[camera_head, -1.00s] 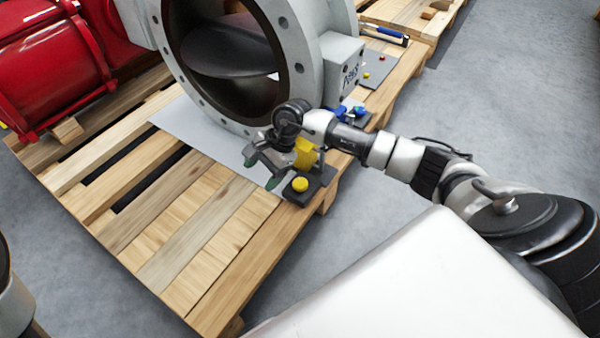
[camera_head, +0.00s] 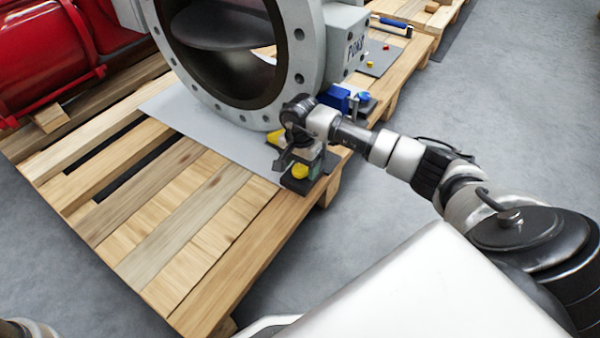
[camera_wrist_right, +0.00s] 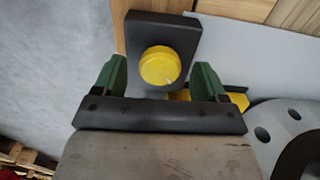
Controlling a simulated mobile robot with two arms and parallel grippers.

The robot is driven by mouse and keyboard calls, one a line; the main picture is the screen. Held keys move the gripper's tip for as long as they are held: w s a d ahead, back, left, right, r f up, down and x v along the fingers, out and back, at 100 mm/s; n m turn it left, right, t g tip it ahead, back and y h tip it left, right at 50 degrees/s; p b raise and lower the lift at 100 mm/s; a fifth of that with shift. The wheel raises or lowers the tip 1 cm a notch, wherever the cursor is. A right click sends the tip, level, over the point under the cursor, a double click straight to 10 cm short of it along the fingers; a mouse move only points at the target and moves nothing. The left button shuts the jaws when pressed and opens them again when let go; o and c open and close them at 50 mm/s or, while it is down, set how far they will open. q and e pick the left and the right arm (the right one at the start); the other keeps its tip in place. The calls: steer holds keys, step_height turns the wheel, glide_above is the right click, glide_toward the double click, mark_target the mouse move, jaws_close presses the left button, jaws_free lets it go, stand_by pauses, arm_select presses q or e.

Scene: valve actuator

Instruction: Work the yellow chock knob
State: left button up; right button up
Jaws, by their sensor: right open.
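The yellow round knob (camera_head: 299,171) sits on a dark base block (camera_head: 295,185) at the near right corner of the pallet. In the right wrist view the knob (camera_wrist_right: 160,66) shows between the two green fingers, on the dark block (camera_wrist_right: 188,35). My right gripper (camera_head: 300,163) is open around or just above the knob; contact cannot be told. Its fingers (camera_wrist_right: 160,74) stand apart on both sides, with gaps to the knob. A yellow piece (camera_head: 275,138) lies beside the gripper, partly hidden by it. My left gripper is not in view.
A large grey valve (camera_head: 315,60) stands on a grey sheet on the wooden pallet (camera_head: 180,240). A blue part (camera_head: 338,98) sits just behind my right wrist. Red machinery (camera_head: 50,60) is at the left. Bare floor (camera_head: 520,120) lies to the right.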

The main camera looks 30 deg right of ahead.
steer(key=shift+f, duration=0.4)
steer(key=shift+c, duration=0.4)
